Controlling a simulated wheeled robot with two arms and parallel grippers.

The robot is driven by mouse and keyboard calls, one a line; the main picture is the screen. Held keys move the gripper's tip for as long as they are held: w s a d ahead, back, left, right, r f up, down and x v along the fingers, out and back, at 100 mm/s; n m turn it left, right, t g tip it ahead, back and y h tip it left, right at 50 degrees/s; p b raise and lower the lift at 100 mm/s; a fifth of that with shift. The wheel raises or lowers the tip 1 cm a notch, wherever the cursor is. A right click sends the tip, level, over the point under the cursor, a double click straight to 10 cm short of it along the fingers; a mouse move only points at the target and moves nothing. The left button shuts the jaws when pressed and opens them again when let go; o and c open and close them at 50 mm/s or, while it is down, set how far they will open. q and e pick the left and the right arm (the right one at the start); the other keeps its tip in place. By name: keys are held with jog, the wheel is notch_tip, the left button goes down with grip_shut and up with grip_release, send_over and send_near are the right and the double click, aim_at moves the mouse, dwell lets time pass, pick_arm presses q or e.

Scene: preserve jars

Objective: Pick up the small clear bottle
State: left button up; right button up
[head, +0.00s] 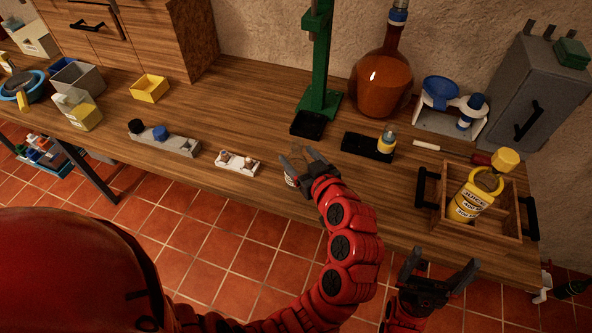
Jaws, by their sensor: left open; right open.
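A small, pale, clear-looking bottle (291,181) stands near the table's front edge, partly hidden by my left gripper. My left gripper (297,157) is open, with its fingers at the bottle. I cannot tell whether they touch it. My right gripper (441,264) is open and empty, in front of the table's front edge at the lower right, below the wooden crate.
A wooden crate (464,239) with black handles holds a yellow juice bottle (474,197). A green press (318,80), a big amber flask (381,83) and a white tray (238,162) stand nearby.

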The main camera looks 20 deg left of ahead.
pick_arm(q)
jog(key=p+x, duration=0.2)
jog(key=x, duration=0.2)
jog(key=shift+w+a+f, duration=0.3)
jog(key=shift+w+a, duration=0.05)
jog(key=shift+w, duration=0.1)
grip_shut()
jog(key=shift+s+f, duration=0.1)
dwell(1.0)
